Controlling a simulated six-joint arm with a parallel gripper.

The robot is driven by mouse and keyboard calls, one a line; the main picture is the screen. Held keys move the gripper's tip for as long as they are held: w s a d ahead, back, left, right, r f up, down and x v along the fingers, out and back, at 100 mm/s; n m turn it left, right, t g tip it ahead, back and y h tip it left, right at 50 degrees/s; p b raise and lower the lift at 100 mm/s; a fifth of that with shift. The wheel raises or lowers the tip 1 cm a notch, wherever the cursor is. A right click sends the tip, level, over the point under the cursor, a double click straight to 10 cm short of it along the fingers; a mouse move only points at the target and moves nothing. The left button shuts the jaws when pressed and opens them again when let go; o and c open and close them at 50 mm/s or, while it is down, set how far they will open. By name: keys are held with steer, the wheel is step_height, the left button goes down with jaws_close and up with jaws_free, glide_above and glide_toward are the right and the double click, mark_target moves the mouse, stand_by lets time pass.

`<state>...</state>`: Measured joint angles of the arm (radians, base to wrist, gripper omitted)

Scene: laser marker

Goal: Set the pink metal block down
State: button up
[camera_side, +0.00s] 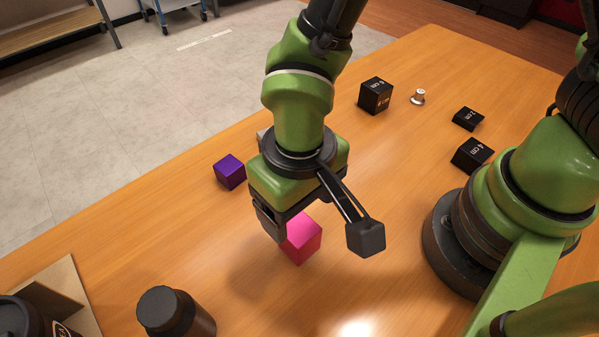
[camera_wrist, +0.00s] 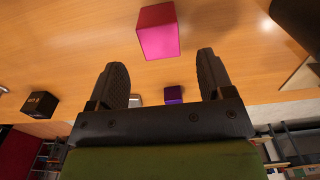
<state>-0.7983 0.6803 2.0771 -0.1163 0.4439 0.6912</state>
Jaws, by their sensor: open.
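The pink metal block (camera_side: 302,239) appears to rest on the wooden table (camera_side: 215,240) below my gripper (camera_side: 321,239). My gripper is open, with its dark fingers spread wide. In the side view the block's upper part is partly hidden by the gripper. In the wrist view the pink block (camera_wrist: 159,36) lies just beyond the fingertips, lined up with the gap of my gripper (camera_wrist: 162,62). Neither finger visibly touches it there.
A purple block (camera_side: 229,171) stands to the left. Behind are black labelled blocks (camera_side: 375,96) (camera_side: 468,118) (camera_side: 472,155) and a small silver knob (camera_side: 418,97). A black bottle (camera_side: 175,312) and a cardboard piece (camera_side: 62,290) are at front left. Table around the pink block is clear.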

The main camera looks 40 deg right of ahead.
mark_target(299, 228)
steer(key=w+d+r+m+t+y, duration=0.1)
steer(key=d+r, duration=0.3)
steer(key=r, duration=0.4)
steer(key=w+d+r+m+t+y, duration=0.1)
steer(key=d+r, duration=0.3)
steer(key=r, duration=0.4)
steer(key=s+d+r+m+t, duration=0.2)
steer(key=s+d+r+t, duration=0.3)
steer(key=d, duration=0.4)
steer(key=shift+s+d+r, duration=0.15)
steer(key=shift+s+r, duration=0.4)
steer(key=shift+s, duration=0.55)
